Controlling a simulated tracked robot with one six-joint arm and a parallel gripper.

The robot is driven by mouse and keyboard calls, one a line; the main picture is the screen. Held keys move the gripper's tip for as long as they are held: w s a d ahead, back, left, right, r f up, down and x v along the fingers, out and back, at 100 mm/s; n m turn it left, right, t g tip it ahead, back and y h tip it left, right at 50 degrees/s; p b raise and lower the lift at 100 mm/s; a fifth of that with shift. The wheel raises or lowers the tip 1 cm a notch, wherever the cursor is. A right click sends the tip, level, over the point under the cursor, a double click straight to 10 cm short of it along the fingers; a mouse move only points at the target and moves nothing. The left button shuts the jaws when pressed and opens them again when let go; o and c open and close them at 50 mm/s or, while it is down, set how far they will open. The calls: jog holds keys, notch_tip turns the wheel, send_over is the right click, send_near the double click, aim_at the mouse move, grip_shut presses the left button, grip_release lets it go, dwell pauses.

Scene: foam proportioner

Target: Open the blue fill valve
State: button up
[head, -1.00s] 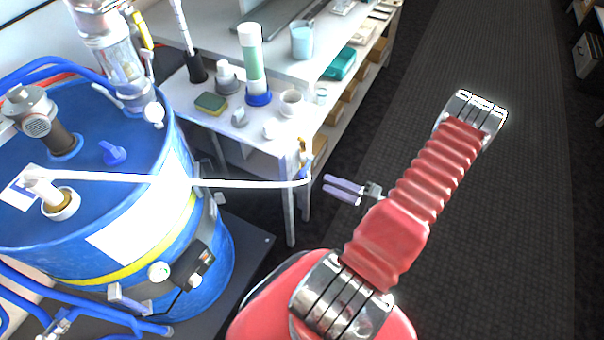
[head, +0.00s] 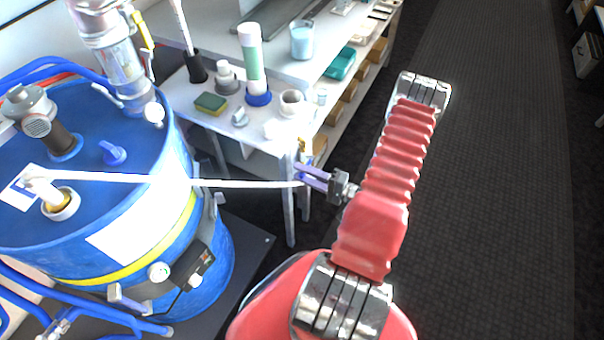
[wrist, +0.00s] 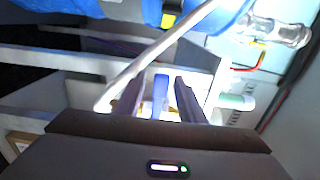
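The blue drum (head: 105,215) stands at the left in the head view. A long white pipe (head: 240,184) runs from its top out to the right. My gripper (head: 312,177) is at the pipe's outer end, with its fingers pointing left. In the wrist view my gripper (wrist: 158,97) is open, and a narrow blue piece (wrist: 161,92) shows between the fingers with gaps on both sides. It looks like a valve handle, but I cannot tell surely. A small blue winged handle (head: 113,153) sits on the drum top, away from my gripper. The white pipe (wrist: 165,48) passes left of the fingers in the wrist view.
A white bench (head: 245,130) with a sponge (head: 211,103), a cup (head: 291,103) and a green-and-white bottle (head: 252,62) stands behind the pipe's end. Its leg is close to my gripper. The dark floor (head: 490,200) on the right is clear.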

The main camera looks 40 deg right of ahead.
jog(key=shift+w, duration=0.1)
jog(key=shift+c, duration=0.2)
grip_shut()
dwell(0.4)
